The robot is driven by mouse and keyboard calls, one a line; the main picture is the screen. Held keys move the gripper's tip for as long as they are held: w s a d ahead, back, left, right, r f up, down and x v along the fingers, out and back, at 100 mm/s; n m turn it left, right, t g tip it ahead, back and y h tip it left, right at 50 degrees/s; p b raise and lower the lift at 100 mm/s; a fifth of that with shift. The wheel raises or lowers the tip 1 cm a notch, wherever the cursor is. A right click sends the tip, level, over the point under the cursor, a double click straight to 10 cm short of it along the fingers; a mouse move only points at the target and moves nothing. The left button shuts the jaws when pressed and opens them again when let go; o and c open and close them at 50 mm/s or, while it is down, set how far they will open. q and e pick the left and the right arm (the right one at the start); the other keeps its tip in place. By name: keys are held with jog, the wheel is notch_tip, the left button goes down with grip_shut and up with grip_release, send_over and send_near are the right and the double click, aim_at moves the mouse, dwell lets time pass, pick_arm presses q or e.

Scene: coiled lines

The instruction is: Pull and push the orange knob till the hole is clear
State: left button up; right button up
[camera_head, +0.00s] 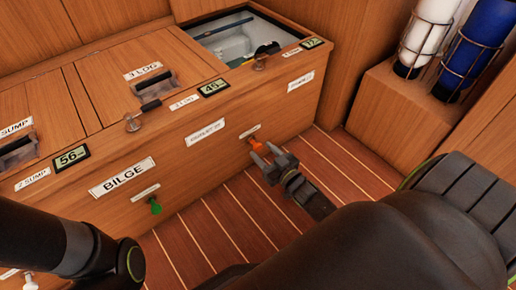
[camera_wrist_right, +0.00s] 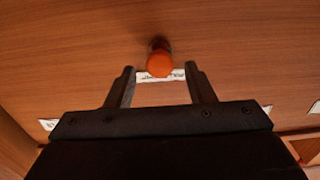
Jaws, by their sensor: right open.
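The orange knob (camera_head: 256,146) sticks out from the front face of the wooden locker, below a small white label. It also shows in the right wrist view (camera_wrist_right: 159,62), just beyond the fingertips and roughly centred between them. My right gripper (camera_head: 268,160) is open and empty, its two fingers (camera_wrist_right: 159,74) apart with the knob just ahead. I cannot tell whether a finger touches the knob. The open compartment (camera_head: 235,38) at the locker's back right shows a pale inside with some dark parts. My left gripper is not in view; only my left arm shows at the lower left.
A green knob (camera_head: 155,206) sits on the same face, further left. Small displays (camera_head: 72,158) and latched lids (camera_head: 150,85) are on the locker top. A white bottle (camera_head: 428,32) and a blue bottle (camera_head: 478,48) stand in wire racks at the right. The striped floor is clear.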

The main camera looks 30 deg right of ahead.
aim_at(259, 148)
jog(key=shift+w+a+b, duration=0.1)
jog(key=shift+w+b, duration=0.35)
jog(key=shift+w, duration=1.25)
jog(key=shift+s, duration=0.1)
grip_shut()
